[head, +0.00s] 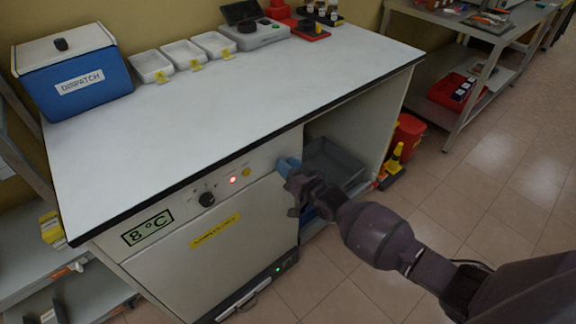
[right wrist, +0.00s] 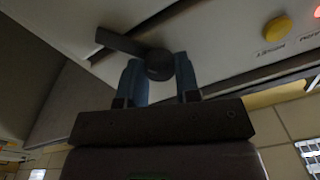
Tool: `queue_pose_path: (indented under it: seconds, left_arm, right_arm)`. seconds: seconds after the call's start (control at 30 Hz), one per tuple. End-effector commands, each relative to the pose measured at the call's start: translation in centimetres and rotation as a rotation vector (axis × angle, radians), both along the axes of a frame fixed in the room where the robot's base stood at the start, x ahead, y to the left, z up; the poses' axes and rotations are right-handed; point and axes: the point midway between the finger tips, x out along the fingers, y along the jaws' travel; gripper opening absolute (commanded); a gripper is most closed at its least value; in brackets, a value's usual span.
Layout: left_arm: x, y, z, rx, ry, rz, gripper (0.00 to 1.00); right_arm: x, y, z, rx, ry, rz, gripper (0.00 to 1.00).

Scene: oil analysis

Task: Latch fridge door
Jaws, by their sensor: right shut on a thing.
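The fridge is built in under the white bench, and its pale door (head: 240,245) bears a yellow label (head: 214,231). The door looks flush or nearly flush with the front; I cannot tell whether a small gap remains. My right gripper (head: 288,166) is at the door's upper right corner, its blue fingers hiding what they hold in the head view. In the right wrist view my right gripper (right wrist: 159,78) is shut on a dark latch (right wrist: 159,64), one finger on each side of its round hub. A flat dark lever arm extends left from the hub. My left gripper is not in view.
Above the door are an 8 °C display (head: 147,228), a black knob (head: 207,199), a lit red lamp (head: 232,180) and a yellow button (head: 247,172). An open bay with a grey crate (head: 335,162) lies to the right.

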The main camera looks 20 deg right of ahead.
Motion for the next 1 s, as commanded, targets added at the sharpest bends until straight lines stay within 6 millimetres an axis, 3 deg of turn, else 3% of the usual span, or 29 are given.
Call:
queue_pose_path:
  seconds: [0.5, 1.0]
  left_arm:
    - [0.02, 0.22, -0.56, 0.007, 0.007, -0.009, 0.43]
    - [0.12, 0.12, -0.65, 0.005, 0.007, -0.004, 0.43]
  right_arm:
    - [-0.09, 0.02, -0.28, 0.400, 0.148, 0.000, 0.07]
    - [-0.08, 0.04, -0.18, 0.539, 0.198, 0.000, 0.07]
